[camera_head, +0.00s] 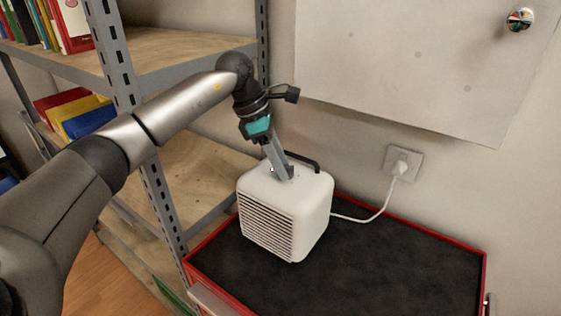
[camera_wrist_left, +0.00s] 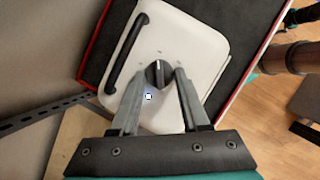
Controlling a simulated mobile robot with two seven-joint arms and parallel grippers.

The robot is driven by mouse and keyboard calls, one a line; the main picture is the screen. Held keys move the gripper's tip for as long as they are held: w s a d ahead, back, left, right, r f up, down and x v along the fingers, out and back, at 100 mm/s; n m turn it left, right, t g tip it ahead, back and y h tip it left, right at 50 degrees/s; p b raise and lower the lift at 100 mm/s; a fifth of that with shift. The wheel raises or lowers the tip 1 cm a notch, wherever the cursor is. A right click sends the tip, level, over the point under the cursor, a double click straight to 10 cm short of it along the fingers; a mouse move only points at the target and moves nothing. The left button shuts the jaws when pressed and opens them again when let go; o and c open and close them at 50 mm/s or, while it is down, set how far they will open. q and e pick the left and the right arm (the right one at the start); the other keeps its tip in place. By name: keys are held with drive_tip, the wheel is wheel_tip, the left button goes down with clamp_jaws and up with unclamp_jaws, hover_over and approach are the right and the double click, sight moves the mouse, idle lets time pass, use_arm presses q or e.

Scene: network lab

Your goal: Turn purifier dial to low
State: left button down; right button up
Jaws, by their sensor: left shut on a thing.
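The white air purifier (camera_head: 285,212) stands on the black top of a red-edged cabinet, its slatted front facing the lower left. My left gripper (camera_head: 284,176) reaches down to the purifier's top. In the left wrist view, the dark round dial (camera_wrist_left: 158,73) with a light pointer line is on the white top, and my left gripper (camera_wrist_left: 160,78) has its two fingers on either side of it, shut on it. In the head view the fingers hide most of the dial.
A black handle (camera_wrist_left: 126,67) arches over one side of the purifier's top. A white cord runs to a wall socket (camera_head: 403,163). A metal shelf rack (camera_head: 160,200) with books stands close on the left. The cabinet top (camera_head: 400,260) is clear to the right.

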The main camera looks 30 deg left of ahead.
use_arm(q)
drive_tip(key=shift+r, duration=0.1)
drive_tip(key=shift+c, duration=1.9)
unclamp_jaws()
drive_tip(key=v, duration=1.5)
